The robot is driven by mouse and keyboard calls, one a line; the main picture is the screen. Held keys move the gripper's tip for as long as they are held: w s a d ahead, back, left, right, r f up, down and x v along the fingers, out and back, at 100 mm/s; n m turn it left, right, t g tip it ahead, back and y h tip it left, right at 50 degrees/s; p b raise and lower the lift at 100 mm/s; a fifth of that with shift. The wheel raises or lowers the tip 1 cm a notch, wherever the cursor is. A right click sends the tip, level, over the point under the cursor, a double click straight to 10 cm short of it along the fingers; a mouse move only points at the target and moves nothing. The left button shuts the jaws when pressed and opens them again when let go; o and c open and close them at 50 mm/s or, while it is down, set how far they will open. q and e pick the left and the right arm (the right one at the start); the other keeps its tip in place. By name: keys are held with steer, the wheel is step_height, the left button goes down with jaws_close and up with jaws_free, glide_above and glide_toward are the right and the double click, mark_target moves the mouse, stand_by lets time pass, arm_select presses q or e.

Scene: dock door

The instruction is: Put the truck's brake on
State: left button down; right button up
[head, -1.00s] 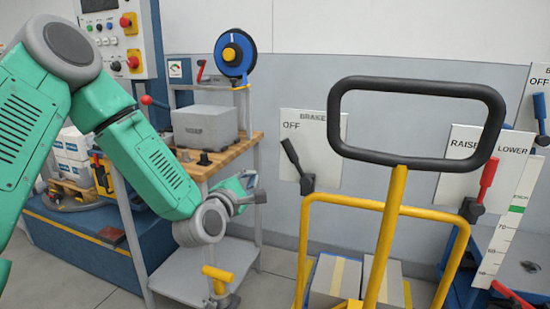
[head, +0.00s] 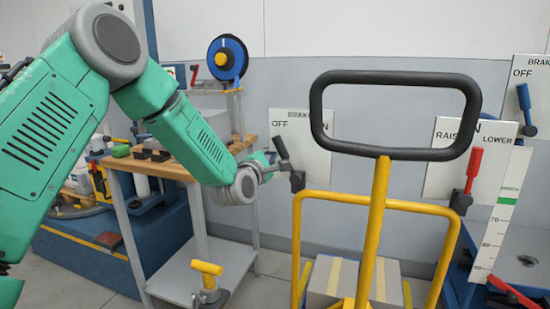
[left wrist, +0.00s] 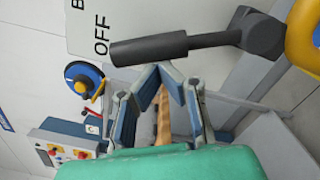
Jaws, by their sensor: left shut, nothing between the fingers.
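The truck's brake lever (head: 283,151) is black and stands on the left side of the yellow truck frame (head: 297,235), tilted up and left toward OFF on the white brake sign (head: 318,135). My left gripper (head: 269,164) is shut and empty just left of the lever; whether they touch I cannot tell. In the left wrist view the lever (left wrist: 150,48) lies across the picture just beyond the fingertips of my left gripper (left wrist: 160,70), not between them. My right gripper is not in view.
The truck's black loop handle (head: 395,79) rises right of the lever. A red raise/lower lever (head: 474,170) is on the frame's right side. A blue lever (head: 524,100) with its own brake sign stands far right. A wooden-topped bench (head: 160,167) is behind my left arm.

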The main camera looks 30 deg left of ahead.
arm_select(q)
steer(key=d+r+m+p, duration=0.1)
steer(key=d+m, duration=0.1)
steer(key=w+d+r+m+p, duration=0.1)
steer(key=d+m+p, duration=0.1)
steer(key=m, duration=0.1)
steer(key=w+d+r+m+p, duration=0.1)
steer(key=d+m+p, duration=0.1)
steer(key=m, duration=0.1)
steer(key=shift+d+r, duration=0.15)
steer(key=shift+r, duration=0.05)
steer(key=shift+w+d+f+m+p, duration=0.15)
steer(key=shift+d+m+p, duration=0.3)
steer(key=shift+m, duration=0.45)
steer(key=shift+w+f+m, duration=0.1)
steer(key=shift+f+m, duration=0.1)
steer(key=shift+m, duration=0.3)
steer(key=shift+w+d+f, duration=0.1)
steer(key=shift+d, duration=0.9)
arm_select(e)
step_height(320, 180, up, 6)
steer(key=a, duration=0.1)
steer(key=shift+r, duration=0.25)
